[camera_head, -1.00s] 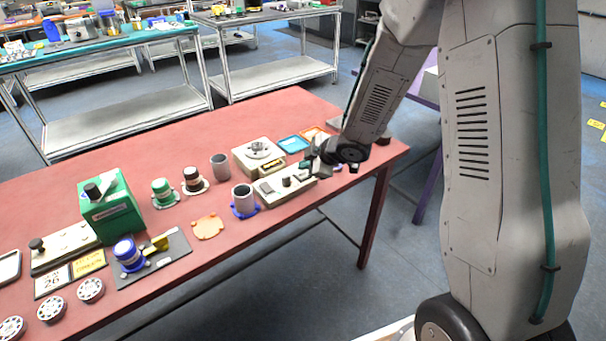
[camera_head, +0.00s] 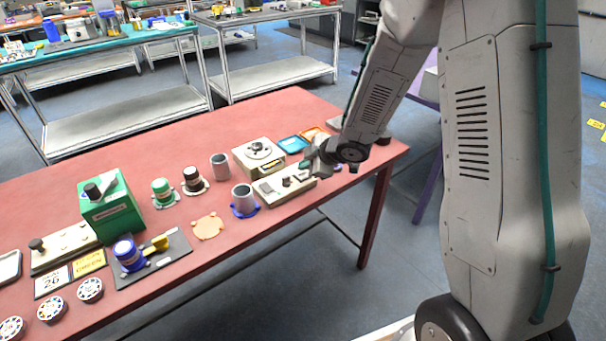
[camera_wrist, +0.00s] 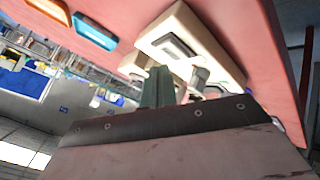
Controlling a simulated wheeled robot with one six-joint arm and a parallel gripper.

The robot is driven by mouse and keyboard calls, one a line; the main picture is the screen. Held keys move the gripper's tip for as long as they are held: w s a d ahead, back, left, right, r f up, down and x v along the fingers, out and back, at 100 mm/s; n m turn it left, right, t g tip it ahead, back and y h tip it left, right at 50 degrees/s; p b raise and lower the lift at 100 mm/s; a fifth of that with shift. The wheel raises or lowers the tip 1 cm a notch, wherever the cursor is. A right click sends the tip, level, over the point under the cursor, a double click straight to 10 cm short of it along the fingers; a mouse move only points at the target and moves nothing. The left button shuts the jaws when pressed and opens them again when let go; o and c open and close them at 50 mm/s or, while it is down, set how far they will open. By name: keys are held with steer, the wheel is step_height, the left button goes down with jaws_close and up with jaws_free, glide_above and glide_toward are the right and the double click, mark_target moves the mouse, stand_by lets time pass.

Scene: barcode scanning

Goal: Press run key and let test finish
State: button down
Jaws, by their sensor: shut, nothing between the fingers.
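A low beige unit (camera_head: 270,192) with a dark knob and small panels on top lies near the table's front edge. It also shows in the wrist view as a beige block (camera_wrist: 215,58) with a grey-framed panel. My gripper (camera_head: 305,167) is at the right end of this unit, low over it. In the wrist view the greenish fingers (camera_wrist: 158,88) are together and empty, beside a grey knob (camera_wrist: 200,77). I cannot tell which part is the run key, or whether the fingertips touch the unit.
A beige instrument with a round top (camera_head: 246,158) stands just behind. A grey cup on a blue base (camera_head: 243,198) is close on the left. Blue (camera_head: 292,144) and orange (camera_head: 314,134) trays lie behind my gripper. The red table (camera_head: 120,155) has bare room at the back left.

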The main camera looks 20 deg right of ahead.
mark_target(306, 176)
steer(key=shift+f, duration=0.1)
stand_by(0.4)
steer(key=shift+f, duration=0.35)
steer(key=shift+f, duration=0.45)
stand_by(0.5)
steer(key=shift+r, duration=3.4)
